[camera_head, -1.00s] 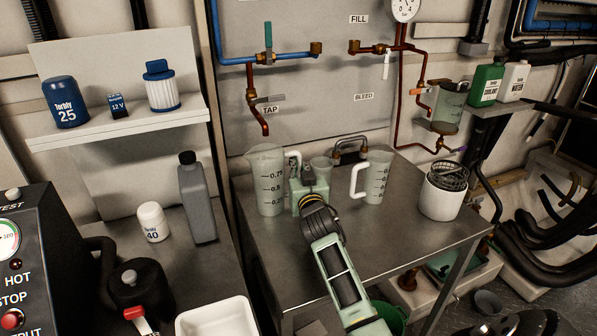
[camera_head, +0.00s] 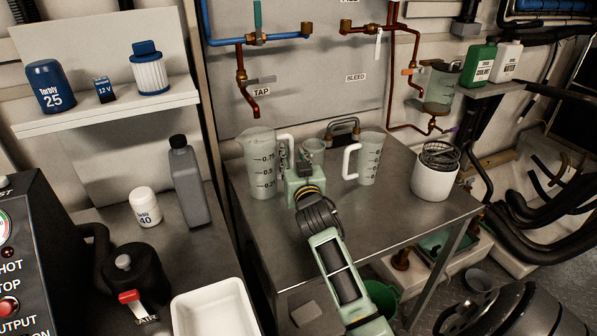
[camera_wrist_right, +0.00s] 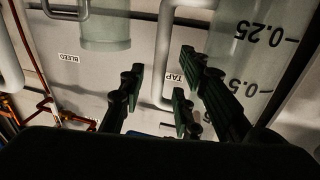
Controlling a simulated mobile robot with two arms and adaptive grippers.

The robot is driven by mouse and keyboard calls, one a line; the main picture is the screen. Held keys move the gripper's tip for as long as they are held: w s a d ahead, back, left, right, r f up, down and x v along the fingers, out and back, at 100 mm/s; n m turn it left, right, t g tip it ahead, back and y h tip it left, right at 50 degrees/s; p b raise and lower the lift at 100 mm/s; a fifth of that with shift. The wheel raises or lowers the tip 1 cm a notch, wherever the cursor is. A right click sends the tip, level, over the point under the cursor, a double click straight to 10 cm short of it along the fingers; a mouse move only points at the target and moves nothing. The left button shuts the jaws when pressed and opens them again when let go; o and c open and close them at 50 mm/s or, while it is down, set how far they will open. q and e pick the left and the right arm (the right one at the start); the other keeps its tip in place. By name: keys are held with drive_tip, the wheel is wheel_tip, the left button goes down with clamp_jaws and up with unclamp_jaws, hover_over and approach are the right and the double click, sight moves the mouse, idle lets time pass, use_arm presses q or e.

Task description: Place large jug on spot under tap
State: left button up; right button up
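The large jug (camera_head: 258,172) is translucent with dark volume marks. It stands upright on the metal table, below the copper tap (camera_head: 255,108) in the head view; whether it is exactly under the spout, I cannot tell. Its handle faces right. My right gripper (camera_head: 299,172) is at the handle side. In the right wrist view the jug (camera_wrist_right: 240,45) is upside down at the right, and its pale handle (camera_wrist_right: 164,55) appears between the separated fingers of my right gripper (camera_wrist_right: 160,92). Contact is not clear. No marked spot shows. My left gripper is out of view.
A smaller jug (camera_head: 371,160) stands to the right, handle facing left. A small clear vessel (camera_head: 312,150) is behind my gripper. A white container with a strainer (camera_head: 432,182) stands at the table's right end. The front right of the table (camera_head: 390,215) is clear.

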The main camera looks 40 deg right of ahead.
drive_tip(key=v, duration=0.8)
drive_tip(key=shift+s, duration=0.2)
